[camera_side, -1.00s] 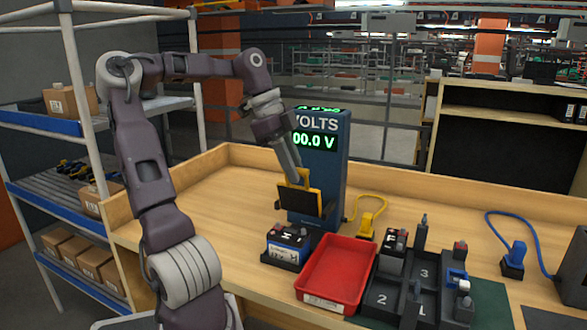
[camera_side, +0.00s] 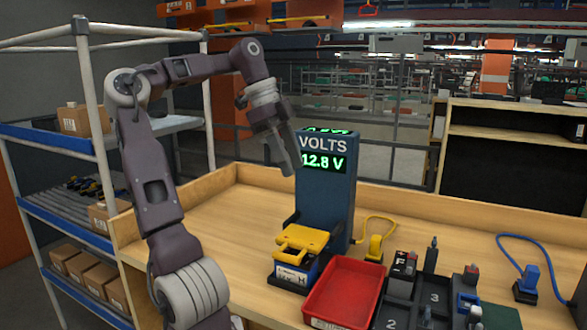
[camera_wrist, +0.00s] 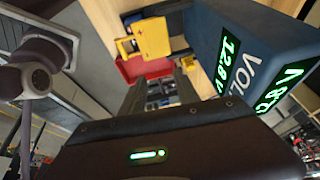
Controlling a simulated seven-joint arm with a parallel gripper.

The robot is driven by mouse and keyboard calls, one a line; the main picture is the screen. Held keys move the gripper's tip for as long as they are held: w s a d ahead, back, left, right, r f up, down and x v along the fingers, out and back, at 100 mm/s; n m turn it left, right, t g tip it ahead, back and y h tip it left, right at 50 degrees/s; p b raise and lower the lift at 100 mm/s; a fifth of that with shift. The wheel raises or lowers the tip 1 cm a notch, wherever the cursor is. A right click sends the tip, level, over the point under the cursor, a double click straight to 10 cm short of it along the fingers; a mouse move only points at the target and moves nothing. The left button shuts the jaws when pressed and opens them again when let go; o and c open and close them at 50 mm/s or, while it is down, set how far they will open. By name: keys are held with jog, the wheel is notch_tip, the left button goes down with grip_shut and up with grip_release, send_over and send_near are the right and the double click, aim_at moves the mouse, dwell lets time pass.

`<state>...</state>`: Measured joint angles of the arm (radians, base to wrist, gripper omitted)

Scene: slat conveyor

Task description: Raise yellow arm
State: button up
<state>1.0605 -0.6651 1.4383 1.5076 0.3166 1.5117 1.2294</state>
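The yellow arm (camera_side: 302,238) of the blue volt tester (camera_side: 325,195) lies down flat across the top of a dark battery (camera_side: 293,272) at the tester's foot. The tester's green display reads 12.8 V. The yellow arm also shows in the wrist view (camera_wrist: 153,38), with the tester (camera_wrist: 235,45) to its right. My gripper (camera_side: 287,165) hangs in the air above and behind the yellow arm, beside the tester's upper left edge. It is clear of the arm and holds nothing that I can see.
A red tray (camera_side: 343,292) stands right of the battery. A black numbered rack (camera_side: 425,310) with batteries is further right. A yellow plug with a cable (camera_side: 374,248) and a blue plug (camera_side: 526,286) sit behind. The bench left of the tester is clear.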

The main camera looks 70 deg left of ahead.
jog(key=s+d+n+t, duration=0.1)
jog(key=s+d+n, duration=0.15)
jog(key=d, duration=0.65)
jog(key=s+d+n+t, duration=0.1)
jog(key=s+d+n, duration=0.15)
jog(key=d, duration=0.75)
jog(key=s+d+f+n+y, duration=0.3)
jog(key=d+f+n, duration=0.1)
jog(key=d+f, duration=0.35)
jog(key=a+r+m+h, duration=0.1)
jog(key=a+r+m, duration=0.25)
jog(key=a, duration=0.35)
jog(key=m, duration=0.6)
send_near(286, 255)
jog(key=w, duration=0.1)
jog(key=shift+g+h, duration=0.4)
jog(key=x, duration=0.6)
jog(key=shift+w+a+f, duration=0.1)
jog(key=shift+a+f, duration=0.15)
jog(key=shift+f, duration=0.15)
jog(key=shift+w+d+f, duration=0.1)
jog(key=shift+w+f, duration=0.15)
jog(key=shift+f, duration=0.25)
grip_shut()
